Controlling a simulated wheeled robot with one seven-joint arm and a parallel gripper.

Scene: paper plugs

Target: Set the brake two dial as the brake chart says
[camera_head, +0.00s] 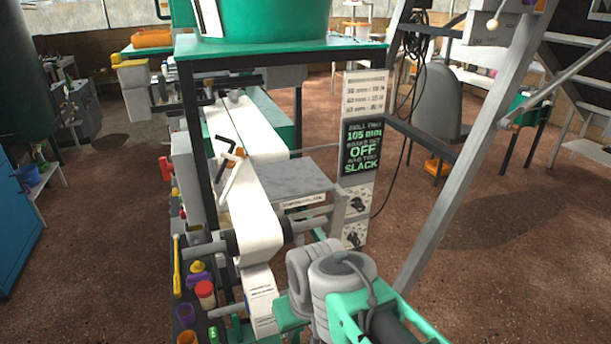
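A white chart (364,93) with rows of millimetre values hangs at the right of the machine; the values are too small to read surely. Below it a dark sign (360,148) reads roughly "roll two 105 mm", "off" and "slack". A white paper web (252,205) runs over a dark-ended roller (287,231) at the machine's front. I cannot make out which part is the brake two dial. My arm's grey and green end, with my gripper (288,314), is low in the middle, in front of the roller; its fingers are not clearly seen.
A green tabletop (345,50) on dark posts stands over the machine. Cups and a red-topped jar (206,293) stand on a dark shelf at the lower left. A slanting grey beam (470,170) and a hanging cable are at the right. Brown floor is open on both sides.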

